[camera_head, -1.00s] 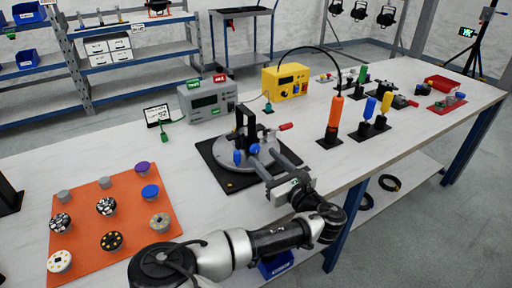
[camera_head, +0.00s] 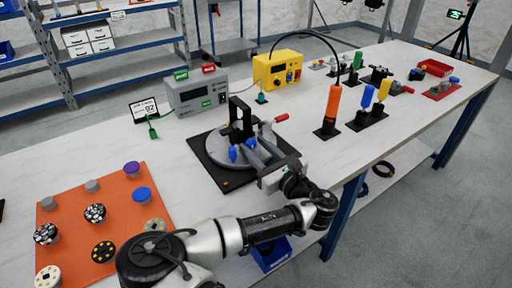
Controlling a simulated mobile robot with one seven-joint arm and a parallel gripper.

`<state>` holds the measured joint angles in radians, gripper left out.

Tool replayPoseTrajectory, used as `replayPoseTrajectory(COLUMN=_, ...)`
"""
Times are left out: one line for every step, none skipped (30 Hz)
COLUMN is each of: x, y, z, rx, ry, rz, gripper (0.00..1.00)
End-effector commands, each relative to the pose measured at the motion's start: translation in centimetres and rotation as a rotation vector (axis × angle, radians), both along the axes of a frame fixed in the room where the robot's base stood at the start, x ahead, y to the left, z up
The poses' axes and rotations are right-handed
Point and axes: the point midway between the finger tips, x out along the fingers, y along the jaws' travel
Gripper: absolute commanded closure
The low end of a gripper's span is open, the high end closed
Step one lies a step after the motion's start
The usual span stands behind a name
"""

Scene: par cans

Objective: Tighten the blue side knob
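The fixture is a round grey plate (camera_head: 214,155) on a black base mat (camera_head: 203,146), with a black upright block (camera_head: 240,118) and a red-tipped handle (camera_head: 281,118). Two blue knobs show on its near side: a left one (camera_head: 232,153) and a right one (camera_head: 250,143). I cannot tell which is the side knob. My gripper (camera_head: 256,152) reaches in from the lower right, its two grey fingers spread apart over the plate's near right part, close to the right blue knob. The fingertips overlap the fixture in view, so contact cannot be told.
An orange mat (camera_head: 75,243) with several round knobs lies at left. A grey meter box (camera_head: 196,98) and a yellow unit (camera_head: 280,71) stand behind. An orange-handled driver (camera_head: 333,107) stands upright at right. Bare table lies between it and my arm.

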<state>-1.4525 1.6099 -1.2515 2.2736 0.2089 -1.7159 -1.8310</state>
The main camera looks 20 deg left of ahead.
Motion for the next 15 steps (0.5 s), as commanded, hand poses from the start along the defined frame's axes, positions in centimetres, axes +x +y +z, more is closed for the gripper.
replayPoseTrajectory(x=0.0, y=0.0, z=0.0, rx=0.0, ry=0.0, rz=0.0, gripper=0.72)
replayPoseTrajectory(x=0.01, y=-0.01, z=0.0, rx=0.0, ry=0.0, rz=0.0, gripper=0.77)
replayPoseTrajectory(x=0.01, y=0.01, z=0.0, rx=0.0, ry=0.0, rz=0.0, gripper=0.84)
replayPoseTrajectory(x=0.01, y=-0.01, z=0.0, rx=0.0, ry=0.0, rz=0.0, gripper=0.89)
replayPoseTrajectory(x=0.01, y=0.01, z=0.0, rx=0.0, ry=0.0, rz=0.0, gripper=0.94)
replayPoseTrajectory(x=0.01, y=0.01, z=0.0, rx=0.0, ry=0.0, rz=0.0, gripper=0.98)
replayPoseTrajectory(x=0.01, y=0.0, z=0.02, rx=0.001, ry=0.001, rz=0.0, gripper=0.98)
replayPoseTrajectory(x=0.03, y=-0.01, z=0.09, rx=0.004, ry=0.005, rz=0.0, gripper=0.99)
replayPoseTrajectory(x=0.05, y=-0.03, z=0.27, rx=0.017, ry=0.02, rz=-0.001, gripper=0.99)
replayPoseTrajectory(x=0.08, y=-0.06, z=0.41, rx=0.034, ry=0.04, rz=-0.001, gripper=0.99)
replayPoseTrajectory(x=0.11, y=-0.08, z=0.56, rx=0.056, ry=0.065, rz=-0.001, gripper=0.99)
replayPoseTrajectory(x=0.12, y=-0.07, z=0.75, rx=0.092, ry=0.106, rz=-0.001, gripper=0.99)
replayPoseTrajectory(x=0.12, y=-0.09, z=0.77, rx=0.12, ry=0.141, rz=-0.001, gripper=0.99)
replayPoseTrajectory(x=0.14, y=-0.13, z=0.73, rx=0.149, ry=0.174, rz=-0.002, gripper=0.99)
replayPoseTrajectory(x=0.17, y=-0.13, z=0.7, rx=0.185, ry=0.216, rz=-0.002, gripper=0.99)
